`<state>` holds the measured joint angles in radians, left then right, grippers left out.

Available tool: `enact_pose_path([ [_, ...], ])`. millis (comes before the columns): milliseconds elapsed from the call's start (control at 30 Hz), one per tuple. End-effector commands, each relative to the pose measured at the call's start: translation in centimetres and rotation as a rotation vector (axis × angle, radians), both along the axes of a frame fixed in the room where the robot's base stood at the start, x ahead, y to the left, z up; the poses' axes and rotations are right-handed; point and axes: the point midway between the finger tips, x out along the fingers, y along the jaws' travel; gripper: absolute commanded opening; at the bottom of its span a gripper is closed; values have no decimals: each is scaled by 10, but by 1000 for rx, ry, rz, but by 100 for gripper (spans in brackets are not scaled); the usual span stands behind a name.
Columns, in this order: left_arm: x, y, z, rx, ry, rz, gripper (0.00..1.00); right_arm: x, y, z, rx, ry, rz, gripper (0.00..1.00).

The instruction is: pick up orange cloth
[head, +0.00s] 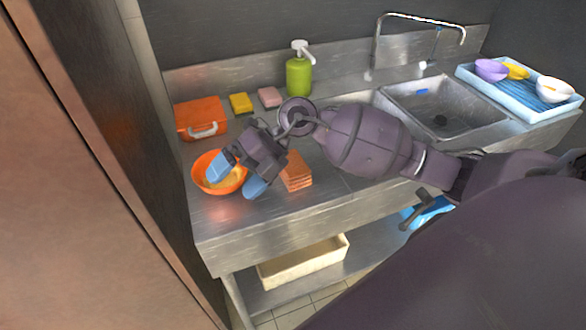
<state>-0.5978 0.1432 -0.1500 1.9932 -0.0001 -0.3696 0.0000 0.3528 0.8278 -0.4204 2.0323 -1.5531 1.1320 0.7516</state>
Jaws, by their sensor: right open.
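The orange cloth (297,172) is a folded stack lying on the steel counter, right of the orange bowl. My right gripper (238,177) is open, with its two blue fingertips apart. One fingertip overlaps the orange bowl (206,187) in the picture, and the other shows between bowl and cloth. The cloth is to the right of the fingers and not between them. The gripper and wrist hide part of the bowl and border the cloth's upper edge. My left gripper is not seen.
An orange box with a handle (202,118), yellow sponge (241,103), pink sponge (269,97) and green soap bottle (299,77) stand along the back. The sink (440,115) and blue tray (520,96) are right. Bare counter (225,222) lies in front of the bowl.

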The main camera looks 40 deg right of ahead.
Motion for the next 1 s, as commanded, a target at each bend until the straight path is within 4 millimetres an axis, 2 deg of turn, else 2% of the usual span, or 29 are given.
enact_pose_path([
  [100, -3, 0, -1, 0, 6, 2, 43, 15, -42, -10, -297, 22, 22, 96],
  [200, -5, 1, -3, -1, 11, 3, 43, 26, -80, -11, -527, 53, 4, 96],
  [300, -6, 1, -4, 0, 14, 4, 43, 34, -115, -5, -712, 84, -33, 96],
  [433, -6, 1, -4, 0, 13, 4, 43, 41, -146, 5, -871, 114, -80, 96],
  [600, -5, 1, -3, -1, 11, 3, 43, 43, -161, 5, -949, 136, -110, 96],
  [900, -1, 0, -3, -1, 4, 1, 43, 43, -161, -35, -949, 136, -110, 96],
  [1000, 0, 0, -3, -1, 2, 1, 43, 43, -161, -43, -949, 135, -108, 96],
])
